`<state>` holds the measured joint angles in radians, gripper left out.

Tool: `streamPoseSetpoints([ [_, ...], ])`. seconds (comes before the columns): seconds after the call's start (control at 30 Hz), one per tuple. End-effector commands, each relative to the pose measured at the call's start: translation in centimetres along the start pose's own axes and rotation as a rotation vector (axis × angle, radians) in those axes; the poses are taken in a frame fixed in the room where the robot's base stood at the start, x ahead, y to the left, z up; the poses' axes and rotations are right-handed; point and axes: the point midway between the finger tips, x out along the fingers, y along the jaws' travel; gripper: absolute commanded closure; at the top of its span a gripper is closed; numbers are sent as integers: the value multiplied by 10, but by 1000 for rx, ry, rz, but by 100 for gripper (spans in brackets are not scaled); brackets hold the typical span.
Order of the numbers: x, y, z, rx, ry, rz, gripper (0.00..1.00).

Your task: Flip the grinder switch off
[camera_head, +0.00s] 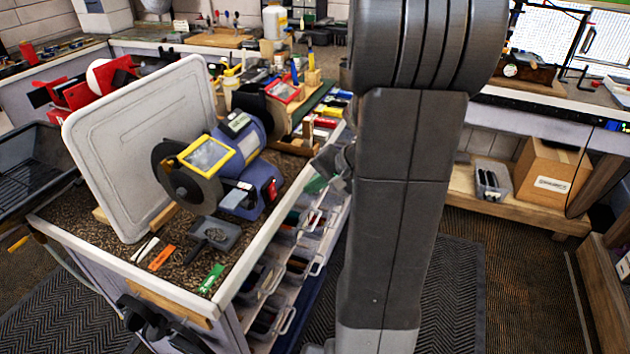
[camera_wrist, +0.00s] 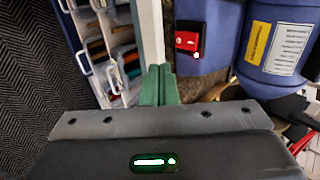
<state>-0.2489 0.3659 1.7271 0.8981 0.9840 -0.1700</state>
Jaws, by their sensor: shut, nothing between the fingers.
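The blue bench grinder (camera_head: 262,178) stands on the bench top in the head view, with a dark wheel behind a yellow-framed shield at its left. In the wrist view, the grinder's blue body (camera_wrist: 232,30) is at the upper right. Its switch (camera_wrist: 187,41) is a small red plate with pale marks on the blue base. My gripper's green fingers (camera_wrist: 160,84) are shut and empty, below and left of the switch, apart from it in the picture. In the head view, my gripper (camera_head: 316,184) is partly hidden by my arm, right of the grinder near the bench edge.
A large pale panel (camera_head: 135,140) stands upright on the bench left of the grinder. A dark tray (camera_head: 215,235) and small tools lie before it. Clear drawers (camera_head: 270,280) line the bench's right side below its white edge. Boxes and tools crowd the bench behind.

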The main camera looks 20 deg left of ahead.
Motion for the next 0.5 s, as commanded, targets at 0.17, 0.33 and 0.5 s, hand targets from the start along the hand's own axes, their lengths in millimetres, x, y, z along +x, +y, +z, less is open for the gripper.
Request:
streamPoseSetpoints([
  [0.17, 39, 0, 1, 1, -6, 3, 100],
  [0.33, 66, -6, 1, -1, -3, 2, 100],
  [0.5, 82, -20, 1, 0, -3, 2, 100],
])
